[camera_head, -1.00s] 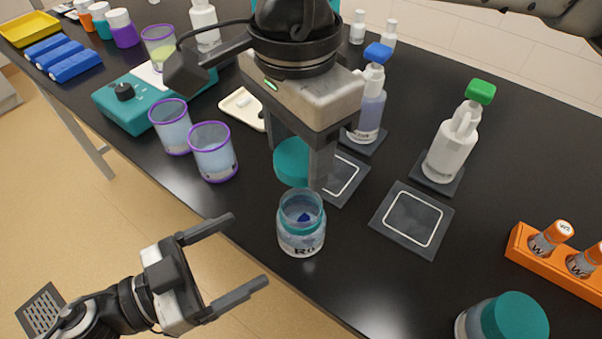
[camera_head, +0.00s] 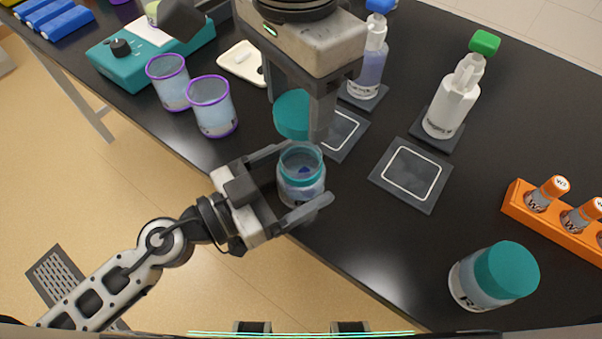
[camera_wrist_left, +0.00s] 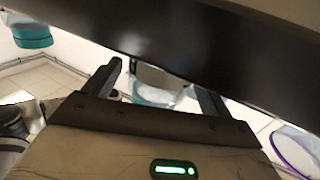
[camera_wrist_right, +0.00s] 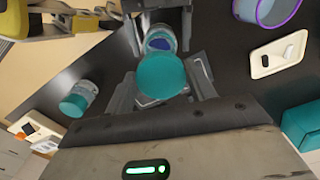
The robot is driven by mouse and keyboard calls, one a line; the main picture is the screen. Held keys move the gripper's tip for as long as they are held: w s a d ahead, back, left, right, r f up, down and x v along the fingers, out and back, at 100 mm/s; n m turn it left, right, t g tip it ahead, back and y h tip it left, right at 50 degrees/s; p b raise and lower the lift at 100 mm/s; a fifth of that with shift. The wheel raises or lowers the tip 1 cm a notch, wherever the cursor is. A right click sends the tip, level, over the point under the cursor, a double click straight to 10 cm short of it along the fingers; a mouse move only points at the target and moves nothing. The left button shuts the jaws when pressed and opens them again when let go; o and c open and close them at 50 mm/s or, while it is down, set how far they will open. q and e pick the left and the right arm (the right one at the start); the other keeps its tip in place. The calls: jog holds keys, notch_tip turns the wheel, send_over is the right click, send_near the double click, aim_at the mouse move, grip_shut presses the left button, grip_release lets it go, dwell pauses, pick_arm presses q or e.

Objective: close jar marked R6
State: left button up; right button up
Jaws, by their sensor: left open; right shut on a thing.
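The open jar (camera_head: 301,176) stands near the table's front edge, with a teal neck and a small blue thing inside. Its R6 label was partly readable earlier and is now hidden. My left gripper (camera_head: 304,172) is open, with one finger on each side of the jar; I cannot tell whether they touch it. In the left wrist view the jar (camera_wrist_left: 160,92) shows between the fingers. My right gripper (camera_head: 296,108) is shut on a teal lid (camera_head: 292,115), held above and behind the jar. The lid also shows in the right wrist view (camera_wrist_right: 162,76).
A second jar with a teal lid (camera_head: 494,276) stands at the front right. Two purple-rimmed cups (camera_head: 213,107) stand to the left. Dark square pads (camera_head: 411,175), squeeze bottles (camera_head: 453,102) and an orange vial rack (camera_head: 551,223) are to the right.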

pick_arm(q)
jog(key=shift+x, duration=1)
jog(key=c, duration=1.5)
jog(key=shift+o, duration=0.2)
pick_arm(e)
send_over(297, 148)
jog(key=s, duration=0.3)
jog(key=shift+w+f, duration=0.15)
jog(key=shift+f, duration=2.35)
jog(key=shift+f, duration=0.9)
jog(key=shift+f, duration=0.6)
